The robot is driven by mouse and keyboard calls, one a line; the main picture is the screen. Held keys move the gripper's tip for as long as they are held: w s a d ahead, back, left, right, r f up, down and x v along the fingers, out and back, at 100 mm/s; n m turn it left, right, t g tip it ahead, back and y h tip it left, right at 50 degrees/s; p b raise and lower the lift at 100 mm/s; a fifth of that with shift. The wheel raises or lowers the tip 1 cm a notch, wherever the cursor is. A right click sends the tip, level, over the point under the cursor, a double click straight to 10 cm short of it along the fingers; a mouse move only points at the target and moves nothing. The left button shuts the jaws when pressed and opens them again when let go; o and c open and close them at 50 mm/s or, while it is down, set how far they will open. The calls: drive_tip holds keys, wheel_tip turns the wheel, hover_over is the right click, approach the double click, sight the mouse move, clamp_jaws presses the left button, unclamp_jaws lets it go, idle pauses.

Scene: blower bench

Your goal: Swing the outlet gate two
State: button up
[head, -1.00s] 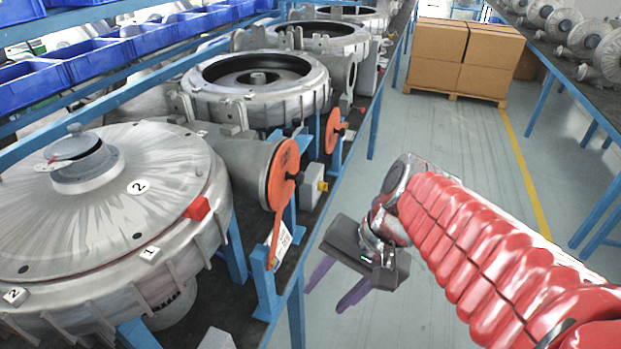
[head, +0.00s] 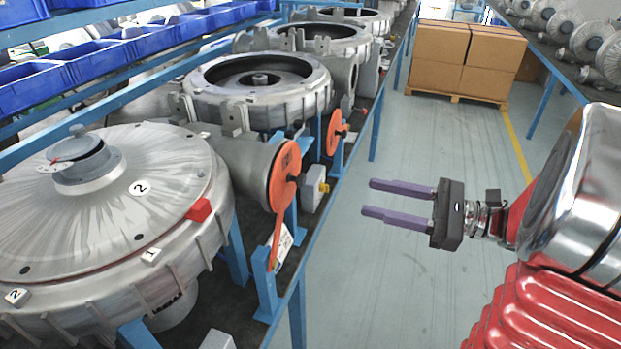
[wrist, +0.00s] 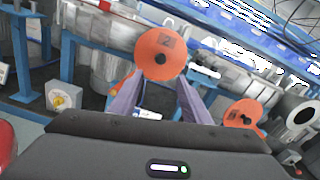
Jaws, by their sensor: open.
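In the wrist view an orange gate disc (wrist: 160,55) with a dark label that looks like a 2 stands just ahead of my fingers. In the head view a near orange disc (head: 284,176) sits on a blower's outlet pipe, its orange lever (head: 275,240) hanging down by a white tag. A second orange disc (head: 336,132) shows farther along the bench. I cannot tell for certain which of them the labelled disc is. My gripper (head: 368,197) is open and empty, its purple fingers pointing left toward the bench, apart from the discs. It also shows in the wrist view (wrist: 157,98).
A large grey blower housing (head: 110,200) fills the near left. Blue posts (head: 263,285) and a box with a yellow knob (head: 315,187) stand along the bench edge. Cartons (head: 465,60) stand at the back. The aisle floor (head: 390,290) is clear.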

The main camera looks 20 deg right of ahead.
sight(304, 182)
drive_tip(key=shift+w, duration=0.1)
idle(0.3)
drive_tip(key=shift+x, duration=6.85)
drive_tip(key=shift+c, duration=0.5)
clamp_jaws()
